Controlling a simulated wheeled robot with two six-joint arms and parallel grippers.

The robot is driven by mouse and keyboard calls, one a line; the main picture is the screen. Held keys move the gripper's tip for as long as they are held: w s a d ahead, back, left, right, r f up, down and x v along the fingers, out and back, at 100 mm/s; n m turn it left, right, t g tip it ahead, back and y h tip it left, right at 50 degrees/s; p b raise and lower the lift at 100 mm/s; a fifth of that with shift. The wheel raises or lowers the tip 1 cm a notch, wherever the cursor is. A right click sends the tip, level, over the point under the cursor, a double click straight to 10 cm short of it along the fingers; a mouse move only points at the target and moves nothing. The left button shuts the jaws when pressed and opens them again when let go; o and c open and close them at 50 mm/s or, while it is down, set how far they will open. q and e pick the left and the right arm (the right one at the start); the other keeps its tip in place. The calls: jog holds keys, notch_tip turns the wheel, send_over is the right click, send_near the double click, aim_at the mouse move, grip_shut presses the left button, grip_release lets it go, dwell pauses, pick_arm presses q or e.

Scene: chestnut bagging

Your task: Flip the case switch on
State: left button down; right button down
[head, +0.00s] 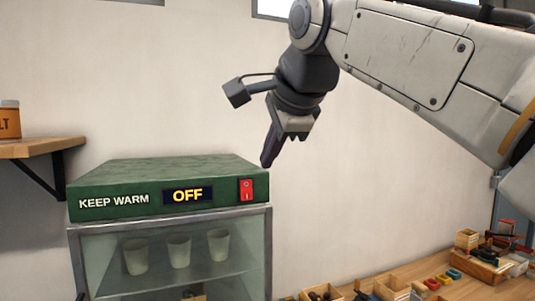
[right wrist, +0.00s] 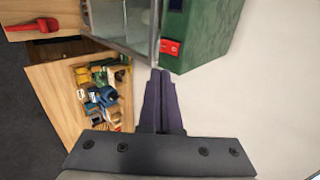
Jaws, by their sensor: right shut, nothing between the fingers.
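The warming case (head: 150,170) has a green top panel with the words KEEP WARM and a display (head: 188,195) that reads OFF. A red rocker switch (head: 246,189) sits at the right end of the panel. My right gripper (head: 267,162) is shut and empty, pointing down, above and slightly right of the switch and apart from it. In the right wrist view, the shut fingers (right wrist: 160,75) point toward the case, with the red switch (right wrist: 170,47) just beyond the tips. My left gripper is not in view.
Behind the glass of the case stand several pale cups (head: 179,251). A wooden shelf (head: 40,147) with an orange jar (head: 9,121) is at the left. A wooden counter (head: 485,291) holds trays and small items at lower right. The wall beside the case is clear.

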jog(key=shift+s+r, duration=0.3)
jog(key=shift+r, duration=0.05)
jog(key=shift+f, duration=0.1)
